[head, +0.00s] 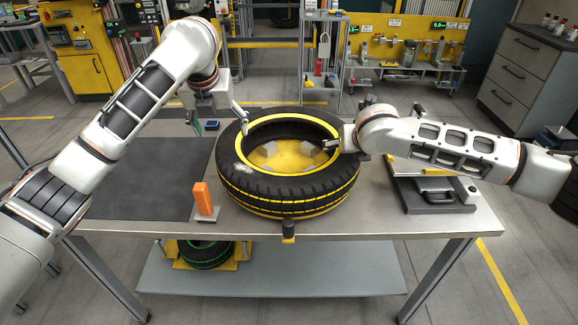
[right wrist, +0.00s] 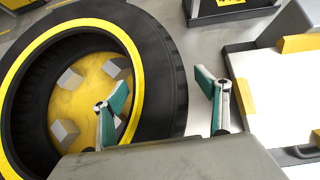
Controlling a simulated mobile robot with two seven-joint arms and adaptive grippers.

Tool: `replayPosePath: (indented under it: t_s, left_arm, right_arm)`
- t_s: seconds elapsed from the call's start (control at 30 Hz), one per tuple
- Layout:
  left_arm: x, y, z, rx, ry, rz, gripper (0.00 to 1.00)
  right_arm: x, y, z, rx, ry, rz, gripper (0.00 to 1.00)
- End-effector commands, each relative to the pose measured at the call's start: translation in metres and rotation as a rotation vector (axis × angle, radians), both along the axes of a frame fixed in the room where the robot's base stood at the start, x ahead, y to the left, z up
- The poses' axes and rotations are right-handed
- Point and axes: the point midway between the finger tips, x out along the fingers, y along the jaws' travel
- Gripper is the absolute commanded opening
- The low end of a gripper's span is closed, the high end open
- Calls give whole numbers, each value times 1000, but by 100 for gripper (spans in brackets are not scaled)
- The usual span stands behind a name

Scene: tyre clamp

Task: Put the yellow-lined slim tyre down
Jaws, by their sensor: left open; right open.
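The yellow-lined slim tyre (head: 285,196) lies flat at the middle of the table. A yellow clamp plate (head: 272,158) with grey jaw blocks shows through its hole, also in the right wrist view (right wrist: 90,92). My left gripper (head: 219,121) is open at the tyre's back left, one finger over the inner rim and the other outside. My right gripper (head: 340,147) is open at the tyre's right side. In the right wrist view its fingers (right wrist: 158,95) stand apart on either side of the tyre wall (right wrist: 165,65). Whether any finger touches the tyre is unclear.
A dark mat (head: 150,180) covers the table's left part. An orange block (head: 204,197) stands left of the tyre, and a black-and-yellow knob (head: 288,231) is at the front edge. A green-lined tyre (head: 205,254) is on the lower shelf.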

Motion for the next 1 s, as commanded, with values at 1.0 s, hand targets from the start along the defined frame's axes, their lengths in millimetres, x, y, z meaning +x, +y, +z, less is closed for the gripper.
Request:
replayPosePath:
  t_s: [1.0]
  left_arm:
    - [-4,0,7,0,1,0,71]
  right_arm:
    - [-87,-4,83,-1,-1,-1,74]
